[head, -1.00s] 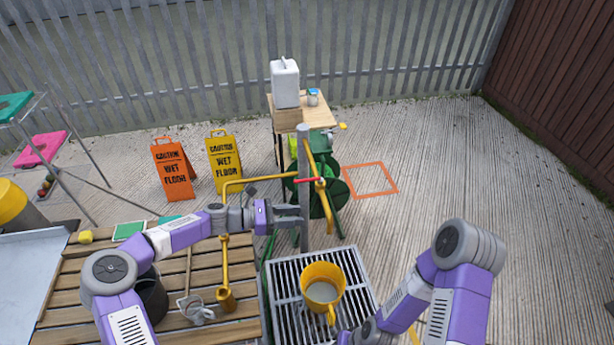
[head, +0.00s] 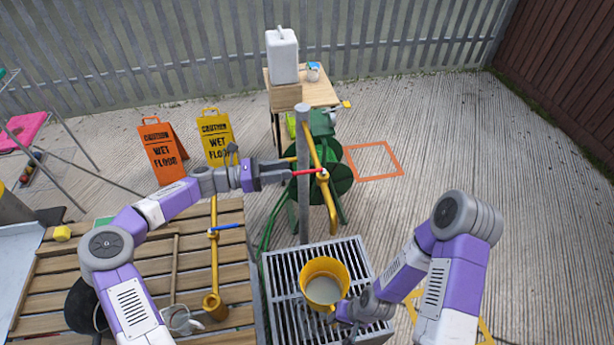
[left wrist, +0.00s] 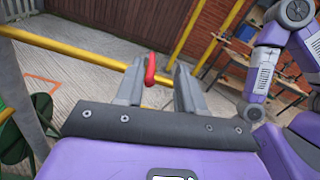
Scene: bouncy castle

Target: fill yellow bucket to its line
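The yellow bucket (head: 341,272) stands upright on a grey slatted metal grate (head: 283,290), below a bent yellow pipe (head: 331,200). Its inside looks pale grey; I cannot make out a line or a water level. The pipe has a red lever (head: 309,172). My left gripper (head: 288,172) is at the lever. In the left wrist view the fingers are apart, with the red lever (left wrist: 150,68) between them, nearer the left finger. My right gripper (head: 342,312) is low at the bucket's front right side; its fingertips are too small and partly hidden to read.
A grey post (head: 303,150) rises beside the red lever. A green hose reel (head: 335,180) stands behind it. Two wet-floor signs stand further back.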

